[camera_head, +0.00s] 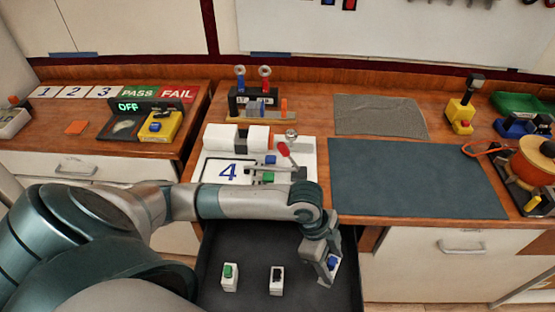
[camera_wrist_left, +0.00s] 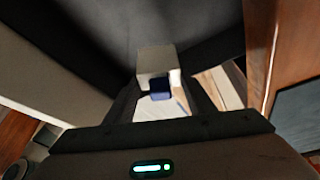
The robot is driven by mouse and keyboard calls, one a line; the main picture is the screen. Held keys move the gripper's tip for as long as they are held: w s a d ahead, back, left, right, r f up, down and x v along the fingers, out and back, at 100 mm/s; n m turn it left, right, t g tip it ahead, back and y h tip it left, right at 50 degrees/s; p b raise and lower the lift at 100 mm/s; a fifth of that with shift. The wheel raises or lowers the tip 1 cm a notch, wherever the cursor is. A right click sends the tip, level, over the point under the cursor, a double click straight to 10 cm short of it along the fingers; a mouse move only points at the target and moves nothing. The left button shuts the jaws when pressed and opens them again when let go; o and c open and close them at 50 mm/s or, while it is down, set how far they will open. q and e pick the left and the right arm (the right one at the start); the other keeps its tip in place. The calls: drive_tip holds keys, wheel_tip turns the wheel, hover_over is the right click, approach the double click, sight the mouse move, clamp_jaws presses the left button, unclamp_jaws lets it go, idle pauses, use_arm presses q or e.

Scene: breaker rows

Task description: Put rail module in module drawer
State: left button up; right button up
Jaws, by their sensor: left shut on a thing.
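A white rail module with a blue part (camera_head: 332,263) is between the fingers of my left gripper (camera_head: 326,272), which is shut on it. The module also shows in the left wrist view (camera_wrist_left: 156,68), at the fingertips. The module drawer (camera_head: 245,249) is open below the counter, with a dark floor. My left gripper reaches down over the right part of this drawer. I cannot tell whether the held module touches the drawer floor. A white module with a green top (camera_head: 230,278) and one with a black top (camera_head: 277,280) stand apart in the drawer. My right gripper is not in view.
A dark blue mat (camera_head: 412,178) and a grey cloth (camera_head: 380,116) lie to the right. The drawer middle has free floor.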

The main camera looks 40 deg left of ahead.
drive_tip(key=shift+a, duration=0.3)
use_arm(q)
drive_tip(key=shift+f, duration=0.4)
wheel_tip(320, 180, down, 4)
drive_tip(key=shift+f+p, duration=0.2)
drive_tip(key=shift+p, duration=0.3)
drive_tip(key=shift+f, duration=0.3)
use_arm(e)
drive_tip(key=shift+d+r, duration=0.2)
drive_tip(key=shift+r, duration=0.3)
use_arm(q)
drive_tip(key=shift+f+p, duration=0.4)
drive_tip(key=shift+f, duration=1.65)
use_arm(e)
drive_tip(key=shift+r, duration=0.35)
use_arm(q)
drive_tip(key=shift+f, duration=0.2)
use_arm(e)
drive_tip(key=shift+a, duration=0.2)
